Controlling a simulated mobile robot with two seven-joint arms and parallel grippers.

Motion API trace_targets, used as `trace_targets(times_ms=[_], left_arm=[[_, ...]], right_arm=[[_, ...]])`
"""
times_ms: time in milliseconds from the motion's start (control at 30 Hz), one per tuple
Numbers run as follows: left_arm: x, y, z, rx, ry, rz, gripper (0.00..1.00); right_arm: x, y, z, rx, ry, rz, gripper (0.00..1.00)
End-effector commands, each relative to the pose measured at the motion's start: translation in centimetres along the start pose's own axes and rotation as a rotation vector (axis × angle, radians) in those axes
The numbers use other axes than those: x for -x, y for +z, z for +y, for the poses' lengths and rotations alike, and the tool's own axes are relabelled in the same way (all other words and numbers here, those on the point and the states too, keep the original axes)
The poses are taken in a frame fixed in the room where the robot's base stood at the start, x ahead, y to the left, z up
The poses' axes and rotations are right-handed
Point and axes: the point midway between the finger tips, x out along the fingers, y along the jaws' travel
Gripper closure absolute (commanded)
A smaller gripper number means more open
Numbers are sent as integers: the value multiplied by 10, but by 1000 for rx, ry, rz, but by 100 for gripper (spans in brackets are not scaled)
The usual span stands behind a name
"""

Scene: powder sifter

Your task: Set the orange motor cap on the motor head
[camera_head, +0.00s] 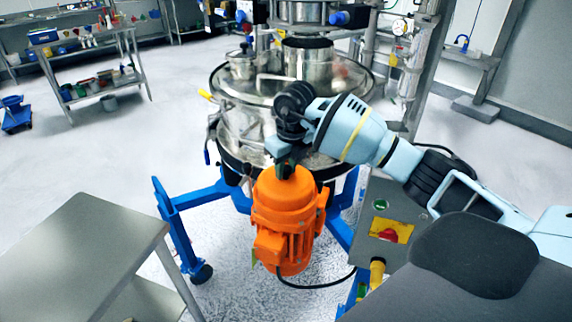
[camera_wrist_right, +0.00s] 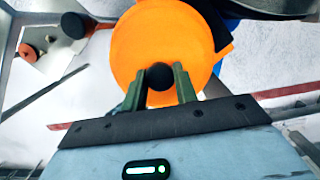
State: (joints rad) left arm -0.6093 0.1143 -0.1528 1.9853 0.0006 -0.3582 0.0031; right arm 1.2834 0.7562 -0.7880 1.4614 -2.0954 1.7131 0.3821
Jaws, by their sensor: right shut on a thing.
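The orange motor (camera_head: 288,235) hangs upright at the front of the steel sifter, with its terminal box on its lower left. My right gripper (camera_head: 285,170) is right above its top. In the right wrist view, the gripper's green fingers (camera_wrist_right: 159,80) are closed on the black knob (camera_wrist_right: 159,76) of the round orange motor cap (camera_wrist_right: 165,35). In the head view the cap (camera_head: 284,190) merges with the orange of the motor, so I cannot tell whether it touches the motor head or sits just above it. My left gripper is out of view.
The steel sifter (camera_head: 240,118) stands on a blue wheeled frame (camera_head: 180,225) behind the motor. A control box (camera_head: 388,222) with a red button is at right. A grey table (camera_head: 85,255) is at front left, and a shelf (camera_head: 95,75) stands farther back. Floor between them is clear.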

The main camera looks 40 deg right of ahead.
Motion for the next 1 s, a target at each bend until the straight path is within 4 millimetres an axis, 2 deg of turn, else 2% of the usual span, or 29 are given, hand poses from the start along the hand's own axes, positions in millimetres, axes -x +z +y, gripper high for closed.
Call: trace_targets(times_ms=[233,267,433,767,867,1000], left_arm=[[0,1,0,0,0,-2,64],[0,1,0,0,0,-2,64],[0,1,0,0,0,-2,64],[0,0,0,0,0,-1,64],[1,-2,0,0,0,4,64],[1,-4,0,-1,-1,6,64]], right_arm=[[-4,0,0,0,0,-2,100],[-4,-1,0,0,0,0,70],[-4,-1,0,0,0,0,49],[-1,0,0,0,0,-1,49],[9,2,0,0,0,-5,49],[32,3,0,1,-1,-6,49]])
